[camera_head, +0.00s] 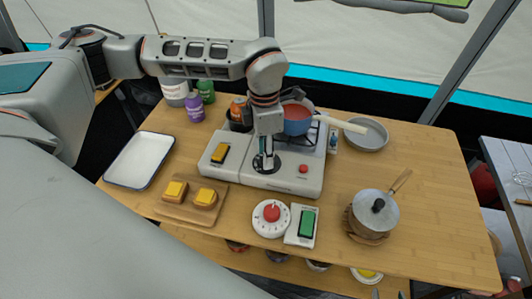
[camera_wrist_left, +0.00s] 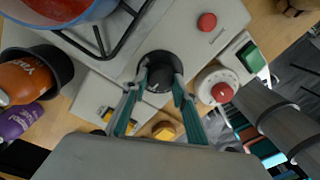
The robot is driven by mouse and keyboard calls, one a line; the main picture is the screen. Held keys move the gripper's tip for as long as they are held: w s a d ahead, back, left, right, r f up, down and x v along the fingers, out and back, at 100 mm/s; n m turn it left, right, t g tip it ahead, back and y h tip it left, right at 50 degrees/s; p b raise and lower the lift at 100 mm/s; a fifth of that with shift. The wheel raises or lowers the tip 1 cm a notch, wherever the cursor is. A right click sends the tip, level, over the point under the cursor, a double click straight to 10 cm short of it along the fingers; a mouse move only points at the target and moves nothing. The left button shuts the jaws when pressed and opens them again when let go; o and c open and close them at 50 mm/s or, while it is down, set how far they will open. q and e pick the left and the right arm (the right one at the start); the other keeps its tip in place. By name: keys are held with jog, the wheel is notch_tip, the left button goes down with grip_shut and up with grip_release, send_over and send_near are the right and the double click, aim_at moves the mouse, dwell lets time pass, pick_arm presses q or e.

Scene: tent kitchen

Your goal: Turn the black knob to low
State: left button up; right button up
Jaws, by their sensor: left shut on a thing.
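The black knob (camera_wrist_left: 159,77) sits on a dark round plate on the front of the white stove (camera_wrist_left: 120,70). My left gripper (camera_wrist_left: 157,75) points down at it, with one finger on each side, shut on the knob. In the head view my left gripper (camera_head: 266,161) stands over the stove front and covers most of the knob. The knob's pointer and any low mark cannot be read. Two small dark tips at the bottom edge of the head view may belong to my right gripper; their state is unclear.
A blue pot (camera_head: 297,124) with red contents stands on the burner behind the gripper. A yellow switch (camera_head: 220,152) and a red button (camera_head: 303,169) flank the knob. A red-topped dial (camera_head: 271,213), a green switch (camera_head: 307,224) and a lidded pot (camera_head: 375,211) stand in front and right.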

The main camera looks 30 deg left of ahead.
pick_arm(q)
jog(key=n+b, duration=0.1)
jog(key=n, duration=0.5)
jog(key=shift+n, duration=0.3)
jog(key=n, duration=0.6)
jog(key=shift+r+t+b, duration=0.1)
jog(key=shift+t+b, duration=0.2)
jog(key=shift+d+n, duration=0.1)
jog(key=shift+n, duration=0.2)
jog(key=o, duration=1.1)
jog(key=shift+s, duration=0.1)
jog(key=r, duration=1.2)
jog(key=shift+s+a, duration=0.1)
jog(key=shift+a, duration=0.25)
jog(key=shift+s+f, duration=0.1)
